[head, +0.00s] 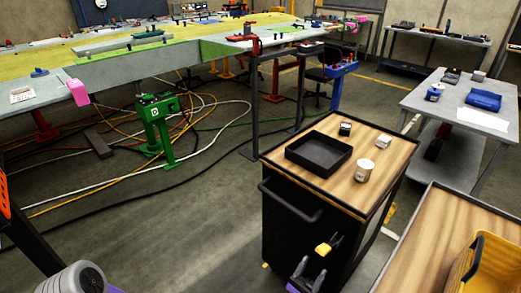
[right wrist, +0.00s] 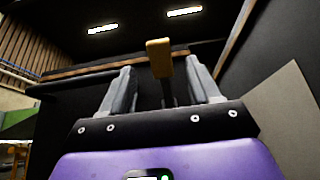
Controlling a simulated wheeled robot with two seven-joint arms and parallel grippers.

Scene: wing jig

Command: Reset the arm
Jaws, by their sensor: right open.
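My right gripper (head: 310,273) is low in the head view, beside the dark side of the wood-topped cart (head: 399,150). Its two grey fingers are apart. A yellow-ended piece with a dark stem (head: 323,249) is close to the fingers. In the right wrist view the yellow end (right wrist: 159,57) shows between the fingers, with its dark stem below. I cannot tell whether the fingers touch it. My left gripper is out of view; only part of my left arm shows at the lower left.
The cart top carries a black tray (head: 318,152), a white cup (head: 365,171) and small boxes. A yellow bin (head: 490,265) stands on another wooden top at the lower right. A grey table (head: 426,100) is behind. Hoses and cables (head: 200,150) cross the floor at left.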

